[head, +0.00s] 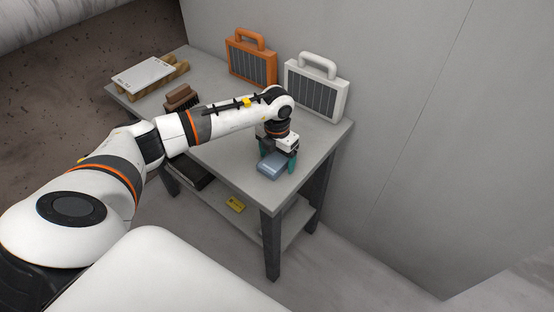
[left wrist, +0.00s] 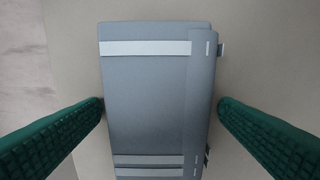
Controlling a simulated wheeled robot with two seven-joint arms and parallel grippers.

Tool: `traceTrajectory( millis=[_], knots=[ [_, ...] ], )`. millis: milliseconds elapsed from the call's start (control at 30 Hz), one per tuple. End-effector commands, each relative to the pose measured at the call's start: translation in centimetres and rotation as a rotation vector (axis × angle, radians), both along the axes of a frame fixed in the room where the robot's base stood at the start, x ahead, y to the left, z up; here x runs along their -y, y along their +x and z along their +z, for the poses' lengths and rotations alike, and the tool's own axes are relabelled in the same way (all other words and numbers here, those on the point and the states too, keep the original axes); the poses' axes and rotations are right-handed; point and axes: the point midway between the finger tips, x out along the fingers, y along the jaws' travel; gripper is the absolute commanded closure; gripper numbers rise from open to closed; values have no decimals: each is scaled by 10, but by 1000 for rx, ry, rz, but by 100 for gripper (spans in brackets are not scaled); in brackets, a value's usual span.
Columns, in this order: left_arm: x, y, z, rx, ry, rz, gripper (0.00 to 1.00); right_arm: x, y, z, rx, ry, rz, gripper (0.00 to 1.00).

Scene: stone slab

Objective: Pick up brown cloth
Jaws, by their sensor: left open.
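A folded blue-grey cloth (head: 272,166) with pale stripes lies on the grey table near its front right corner; no brown cloth shows. It fills the middle of the left wrist view (left wrist: 147,95). My left gripper (head: 278,161) points down over this cloth. It is open, with one green finger on each side of the cloth in the left wrist view (left wrist: 161,104). The fingertips look close to the cloth's sides; I cannot tell whether they touch. My right gripper is not in view.
Brown brush-like blocks (head: 181,97) sit behind my left forearm. An orange case (head: 250,65) and a white case (head: 315,88) stand along the wall. A white panel on a wooden rack (head: 145,73) is at the far left. A yellow item (head: 236,205) lies on the lower shelf.

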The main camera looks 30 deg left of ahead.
Motion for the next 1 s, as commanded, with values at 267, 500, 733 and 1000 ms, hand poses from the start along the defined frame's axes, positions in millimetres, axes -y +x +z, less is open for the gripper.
traceTrajectory(
  millis=[267, 500, 733, 1000],
  knots=[
    [0, 0, 1, 1, 0, 0, 56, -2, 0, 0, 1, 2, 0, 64],
    [0, 0, 1, 1, 0, 0, 64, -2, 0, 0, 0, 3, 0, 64],
    [0, 1, 23, 6, 0, 0, 64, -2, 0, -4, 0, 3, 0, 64],
    [0, 1, 77, 5, 0, -1, 64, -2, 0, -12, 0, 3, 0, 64]
  ],
)
